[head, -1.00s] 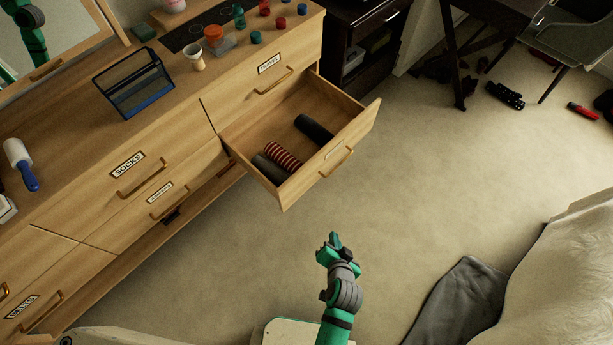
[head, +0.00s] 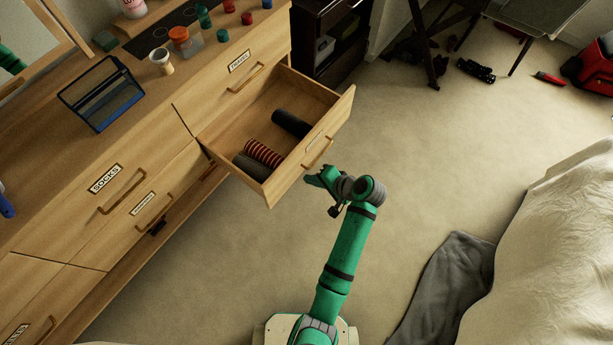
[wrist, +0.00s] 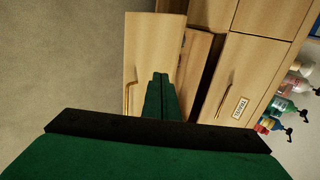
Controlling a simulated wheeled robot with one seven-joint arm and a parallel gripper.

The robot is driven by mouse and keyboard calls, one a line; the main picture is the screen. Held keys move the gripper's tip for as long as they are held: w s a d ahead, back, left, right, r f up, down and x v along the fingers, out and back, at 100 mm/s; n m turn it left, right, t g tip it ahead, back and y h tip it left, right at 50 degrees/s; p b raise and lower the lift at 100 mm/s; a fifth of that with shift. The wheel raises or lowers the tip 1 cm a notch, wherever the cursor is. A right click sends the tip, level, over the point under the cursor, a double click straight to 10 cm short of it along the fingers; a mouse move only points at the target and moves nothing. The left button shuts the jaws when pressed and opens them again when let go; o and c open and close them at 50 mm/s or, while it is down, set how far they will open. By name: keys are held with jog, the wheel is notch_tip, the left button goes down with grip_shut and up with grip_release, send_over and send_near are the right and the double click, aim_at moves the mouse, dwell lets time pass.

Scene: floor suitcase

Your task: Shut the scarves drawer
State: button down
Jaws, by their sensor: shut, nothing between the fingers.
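The open drawer (head: 290,182) juts out of the wooden dresser, with a brass handle (head: 318,153) and a small label too small to read on its front. Inside lie rolled cloths: a striped red one (head: 263,153) and dark ones (head: 291,123). My gripper (head: 311,179) is shut and empty, just in front of the drawer front, below the handle in the head view. In the wrist view my shut fingers (wrist: 160,80) point at the drawer front (wrist: 152,45), right of its handle (wrist: 129,97). I cannot tell whether they touch it.
Other dresser drawers are closed, one labelled SOCKS (head: 105,178). A mesh organizer (head: 102,95) and several small jars stand on top. A dark cabinet (head: 330,45) stands beyond the dresser. A bed (head: 550,240) and grey blanket (head: 445,285) are at right. The carpet between is clear.

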aim_at(283, 169)
jog(key=shift+w+a+r+x, duration=0.15)
jog(key=shift+a+r+x, duration=0.15)
jog(key=shift+x, duration=1.55)
jog(key=shift+w+a+r+x, duration=0.2)
jog(key=shift+r+x, duration=0.15)
jog(key=shift+x, duration=1.45)
jog(key=shift+w+a+r+x, duration=0.15)
jog(key=shift+a+r+x, duration=0.15)
jog(key=shift+x, duration=1.55)
jog(key=shift+r, duration=0.1)
